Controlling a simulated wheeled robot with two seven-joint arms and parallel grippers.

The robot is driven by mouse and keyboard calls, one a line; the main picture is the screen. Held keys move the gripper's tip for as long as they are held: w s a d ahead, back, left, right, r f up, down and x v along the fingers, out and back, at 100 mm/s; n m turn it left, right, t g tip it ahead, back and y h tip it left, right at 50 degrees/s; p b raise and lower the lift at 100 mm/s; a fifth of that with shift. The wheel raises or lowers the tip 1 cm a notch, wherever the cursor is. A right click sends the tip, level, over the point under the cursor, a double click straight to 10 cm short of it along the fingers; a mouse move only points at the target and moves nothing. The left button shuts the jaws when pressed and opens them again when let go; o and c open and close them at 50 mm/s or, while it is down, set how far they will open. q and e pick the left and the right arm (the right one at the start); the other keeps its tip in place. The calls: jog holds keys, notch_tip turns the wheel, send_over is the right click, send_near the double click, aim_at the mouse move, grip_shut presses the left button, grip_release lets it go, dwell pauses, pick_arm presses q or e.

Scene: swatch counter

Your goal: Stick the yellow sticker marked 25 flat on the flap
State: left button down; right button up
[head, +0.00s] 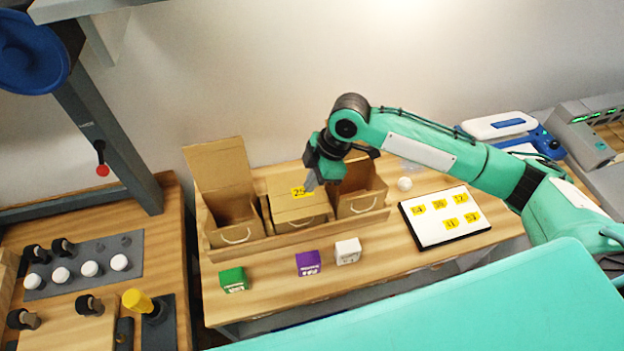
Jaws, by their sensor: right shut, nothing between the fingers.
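The yellow sticker marked 25 (300,192) lies on the top of the middle cardboard box, on its closed flap (290,208). It looks flat, though its right end is close to my gripper's fingers. My right gripper (311,184) is shut and empty, with its fingertips at the right end of the sticker; whether they touch it I cannot tell. A white sheet on a dark board (418,229) to the right bears several other yellow number stickers (450,225). My left gripper is not in view.
An open box (224,172) with a raised flap stands left, another open box (357,204) right. A white ball (404,184) lies near the board. A side bench with knobs is at left.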

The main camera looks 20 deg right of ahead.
jog(key=o, duration=0.4)
jog(key=p+v, duration=0.1)
jog(key=v, duration=0.5)
jog(key=a+p+v, duration=0.1)
jog(key=v, duration=1.1)
jog(key=shift+a+r+p, duration=0.25)
jog(key=shift+r+p, duration=0.15)
jog(key=shift+r, duration=0.2)
